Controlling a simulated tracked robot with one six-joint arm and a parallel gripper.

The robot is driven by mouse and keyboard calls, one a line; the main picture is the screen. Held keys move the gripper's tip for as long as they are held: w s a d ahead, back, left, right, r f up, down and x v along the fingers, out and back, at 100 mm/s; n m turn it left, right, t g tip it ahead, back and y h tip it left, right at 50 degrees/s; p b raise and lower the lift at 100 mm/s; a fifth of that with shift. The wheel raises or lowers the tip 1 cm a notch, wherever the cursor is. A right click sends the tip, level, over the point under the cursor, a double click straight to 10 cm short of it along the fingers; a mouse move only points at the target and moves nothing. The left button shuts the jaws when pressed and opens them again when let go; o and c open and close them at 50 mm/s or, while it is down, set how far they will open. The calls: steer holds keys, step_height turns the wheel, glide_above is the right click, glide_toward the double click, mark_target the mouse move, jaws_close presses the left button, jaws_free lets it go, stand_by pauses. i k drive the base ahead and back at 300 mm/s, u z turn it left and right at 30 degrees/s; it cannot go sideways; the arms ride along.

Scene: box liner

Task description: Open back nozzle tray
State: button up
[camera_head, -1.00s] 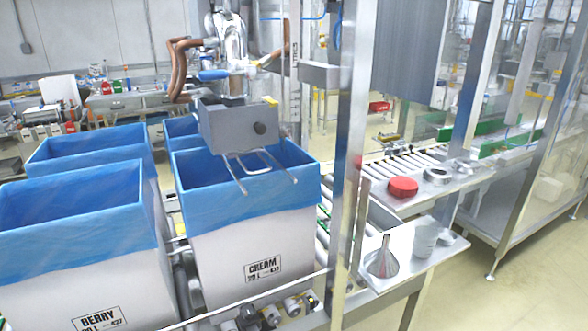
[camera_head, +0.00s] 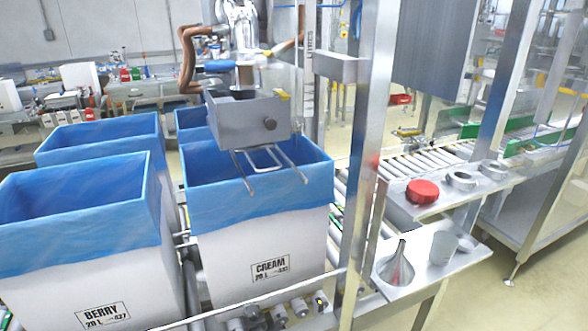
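The nozzle tray (camera_head: 249,120) is a grey metal box with a round dark knob on its front right and a wire handle (camera_head: 265,160) reaching forward below it. It sits under the filling nozzle (camera_head: 246,75), above the blue-lined CREAM box (camera_head: 262,235). The tray's top looks open, with the nozzle's lower end over it. I cannot tell from this view whether this is the back tray. My gripper is not in view.
A BERRY box (camera_head: 85,260) with a blue liner stands at left, with more lined boxes behind. A steel post (camera_head: 366,150) rises right of the CREAM box. Shelves at right hold a red lid (camera_head: 422,191), a funnel (camera_head: 397,268) and a cup (camera_head: 443,247). Floor is clear at lower right.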

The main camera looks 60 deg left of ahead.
mark_target(244, 149)
steer(key=z, duration=0.1)
steer(key=k, duration=0.95)
steer(key=u, duration=2.6)
steer(key=i, duration=0.45)
